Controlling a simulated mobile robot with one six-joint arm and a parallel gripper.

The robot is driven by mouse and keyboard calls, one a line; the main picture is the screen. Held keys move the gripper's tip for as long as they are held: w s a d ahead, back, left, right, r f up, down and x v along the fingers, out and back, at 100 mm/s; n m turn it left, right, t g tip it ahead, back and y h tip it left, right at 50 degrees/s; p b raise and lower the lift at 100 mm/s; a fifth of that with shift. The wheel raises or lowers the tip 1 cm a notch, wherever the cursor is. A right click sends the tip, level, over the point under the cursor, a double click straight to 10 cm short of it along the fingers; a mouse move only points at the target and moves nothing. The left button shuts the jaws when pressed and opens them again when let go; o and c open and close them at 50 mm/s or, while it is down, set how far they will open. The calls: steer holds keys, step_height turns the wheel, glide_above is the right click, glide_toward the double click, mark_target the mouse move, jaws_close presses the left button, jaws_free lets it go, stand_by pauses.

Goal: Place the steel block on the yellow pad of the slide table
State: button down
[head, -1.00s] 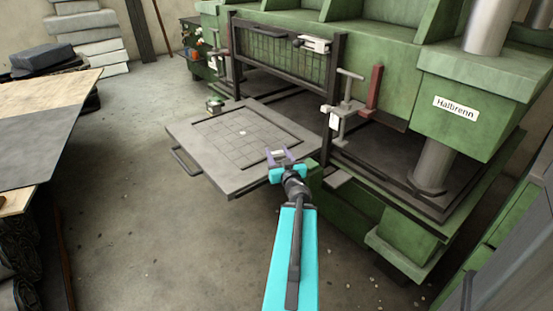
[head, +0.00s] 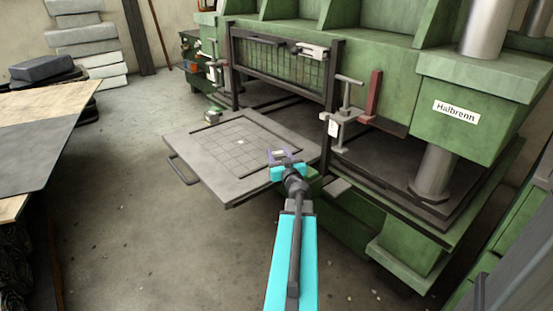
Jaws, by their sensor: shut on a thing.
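The grey slide table (head: 197,158) juts out from the green press, with a grid and a dark raised frame on its top. A small pale spot (head: 240,141) lies near the grid's middle; I cannot tell whether it is the yellow pad, and no clearly yellow pad shows. My gripper (head: 284,154) has purple fingers and appears over the table's near right corner. It is shut on a small light-grey piece, apparently the steel block (head: 279,154), mostly hidden by the fingers. I cannot tell its height above the table.
The green press (head: 390,50) fills the back and right, with a dark post and a clamp (head: 342,118) right of my gripper. A handle (head: 182,171) sticks out from the table's left edge. A workbench (head: 35,135) stands at far left; open floor lies between.

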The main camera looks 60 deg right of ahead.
mark_target(279, 158)
steer(key=shift+w+d, duration=0.4)
steer(key=shift+d, duration=0.35)
steer(key=shift+w+d, duration=0.2)
steer(key=shift+d, duration=0.2)
steer(key=shift+f+b, duration=1.35)
steer(key=shift+f, duration=0.4)
steer(key=shift+f, duration=0.15)
steer(key=c, duration=1)
jaws_free()
steer(key=shift+f, duration=0.1)
steer(key=shift+s+a+r, duration=0.1)
steer(key=shift+s+r, duration=0.05)
steer(key=shift+r, duration=0.05)
